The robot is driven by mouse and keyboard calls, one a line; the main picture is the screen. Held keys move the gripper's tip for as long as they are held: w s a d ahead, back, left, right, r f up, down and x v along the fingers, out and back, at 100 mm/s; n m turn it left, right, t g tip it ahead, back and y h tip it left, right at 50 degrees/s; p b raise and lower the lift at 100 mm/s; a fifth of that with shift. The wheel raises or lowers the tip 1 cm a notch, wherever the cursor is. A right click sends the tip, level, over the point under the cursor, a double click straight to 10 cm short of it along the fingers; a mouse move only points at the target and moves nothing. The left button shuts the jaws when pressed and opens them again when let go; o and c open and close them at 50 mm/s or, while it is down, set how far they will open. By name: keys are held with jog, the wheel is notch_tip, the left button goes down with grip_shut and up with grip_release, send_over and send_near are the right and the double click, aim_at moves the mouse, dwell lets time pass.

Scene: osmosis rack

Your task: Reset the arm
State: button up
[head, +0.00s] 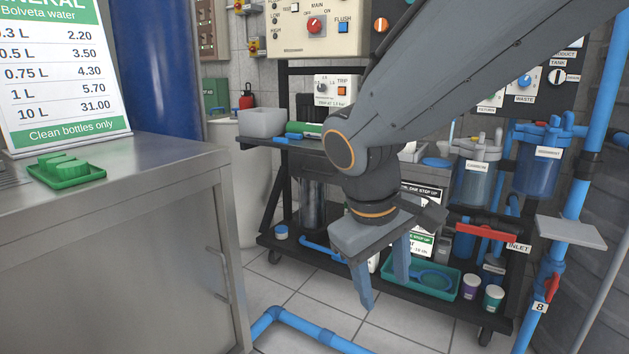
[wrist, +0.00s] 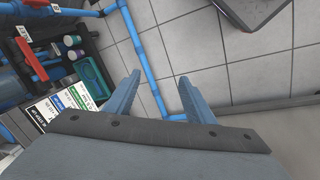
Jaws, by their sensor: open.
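My gripper (head: 382,281) hangs from my grey arm in the middle of the head view, pointing down in front of the osmosis rack. Its two blue fingers are apart and nothing is between them. The wrist view shows the open gripper (wrist: 158,90) above the tiled floor, with a blue floor pipe (wrist: 143,58) seen beyond the fingers. My arm covers part of the rack's middle.
The steel counter (head: 120,190) with a green tray (head: 66,172) stands at left. The rack's lower shelf (head: 330,258) holds a teal tray (head: 447,290) and small cups (head: 493,297). A blue pipe (head: 300,322) crosses the floor. A grey ledge (head: 571,232) is at right.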

jog(key=s+a+f+g+y+b, duration=0.2)
jog(key=s+a+f+y, duration=0.3)
jog(key=s+a, duration=0.75)
jog(key=d+r+m+h+p, duration=0.1)
jog(key=d+r+m+p, duration=0.2)
jog(key=d+r+p, duration=0.7)
jog(key=d+r+m+h+p, duration=0.1)
jog(key=d+r+m+p, duration=0.2)
jog(key=d+r+p, duration=0.7)
notch_tip(320, 180, up, 5)
jog(key=p, duration=1.4)
jog(key=shift+s+d+h+p, duration=0.3)
jog(key=shift+d+p, duration=0.1)
